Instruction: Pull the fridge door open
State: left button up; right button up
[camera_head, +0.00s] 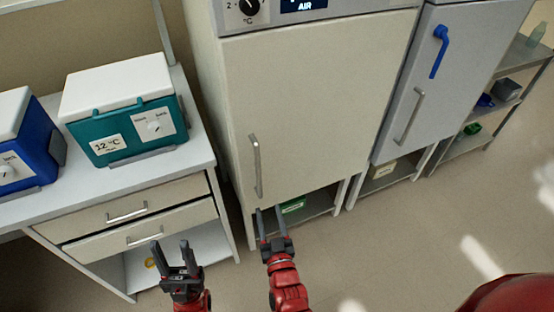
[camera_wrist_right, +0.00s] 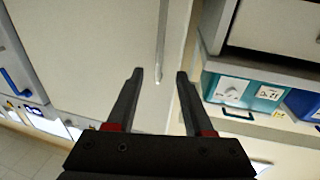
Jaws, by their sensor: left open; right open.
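A tall cream cabinet door (camera_head: 310,110), which I take for the fridge door, is shut in the head view. Its vertical metal handle (camera_head: 255,166) is at the door's lower left. My right gripper (camera_head: 270,210) is open and empty, just below the handle's lower end. In the right wrist view, the handle (camera_wrist_right: 163,40) runs down the picture and its end shows between the open fingertips (camera_wrist_right: 160,73); I cannot tell whether they touch it. My left gripper (camera_head: 170,243) is open and empty, in front of the drawer bench.
A bench (camera_head: 200,150) with drawers and teal (camera_head: 130,132) and blue (camera_head: 40,150) boxes stands at left. A grey cabinet (camera_head: 445,80) with a blue handle (camera_head: 439,50) stands at right. A green bin (camera_head: 293,205) sits under the cream cabinet. The floor in front is clear.

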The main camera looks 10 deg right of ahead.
aim_at(259, 172)
jog(key=w, duration=0.5)
jog(key=w+a+p, duration=0.1)
jog(key=w, duration=0.5)
jog(key=w+f+p, duration=0.1)
jog(key=w, duration=0.5)
jog(key=shift+w+a, duration=0.1)
jog(key=shift+a, duration=0.3)
grip_shut()
dwell(0.7)
